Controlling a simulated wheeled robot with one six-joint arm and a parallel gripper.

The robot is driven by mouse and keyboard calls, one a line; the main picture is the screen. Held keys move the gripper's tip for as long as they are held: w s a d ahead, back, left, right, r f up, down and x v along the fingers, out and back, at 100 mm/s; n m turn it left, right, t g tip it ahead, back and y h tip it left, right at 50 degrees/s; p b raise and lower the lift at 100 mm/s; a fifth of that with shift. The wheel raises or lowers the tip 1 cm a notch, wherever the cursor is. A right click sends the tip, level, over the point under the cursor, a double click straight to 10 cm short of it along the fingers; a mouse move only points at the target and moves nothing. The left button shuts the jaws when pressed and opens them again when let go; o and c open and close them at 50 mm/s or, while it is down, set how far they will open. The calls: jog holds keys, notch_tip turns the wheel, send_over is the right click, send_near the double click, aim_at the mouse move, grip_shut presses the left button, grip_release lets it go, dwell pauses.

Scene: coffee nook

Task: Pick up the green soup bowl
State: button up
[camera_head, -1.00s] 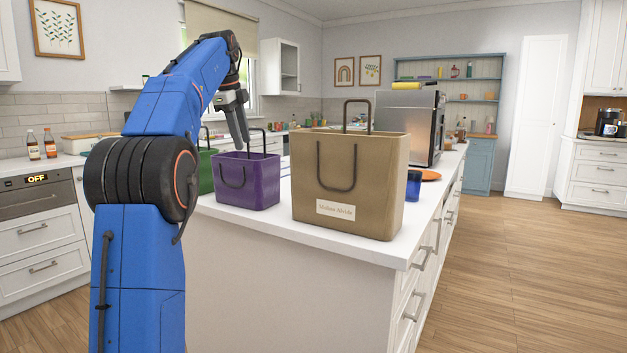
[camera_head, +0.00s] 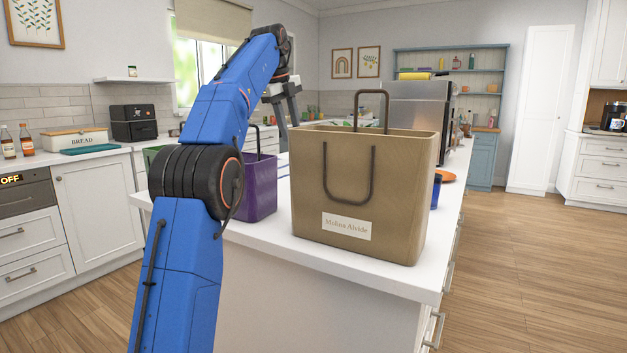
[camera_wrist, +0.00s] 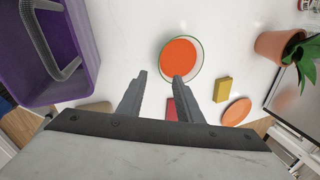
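A round bowl (camera_wrist: 164,61) with a thin green rim and an orange inside sits on the white counter in the wrist view, just beyond my fingertips. I cannot make out this bowl in the head view, where the bags block much of the counter. My gripper (camera_wrist: 159,80) is open, with nothing between its two fingers, above the counter on the bowl's near side. In the head view my gripper (camera_head: 287,119) points down behind the purple bag and left of the tan bag.
A purple bag (camera_head: 262,190) and a large tan bag (camera_head: 305,205) stand on the white island (camera_head: 265,238). The wrist view also shows a yellow block (camera_wrist: 222,90), an orange disc (camera_wrist: 236,111), a red item (camera_wrist: 171,109) and a potted plant (camera_wrist: 268,47) near the bowl.

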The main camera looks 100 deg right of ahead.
jog(key=shift+x, duration=8.55)
jog(key=shift+s+d+r, duration=0.1)
jog(key=shift+s, duration=0.1)
grip_shut()
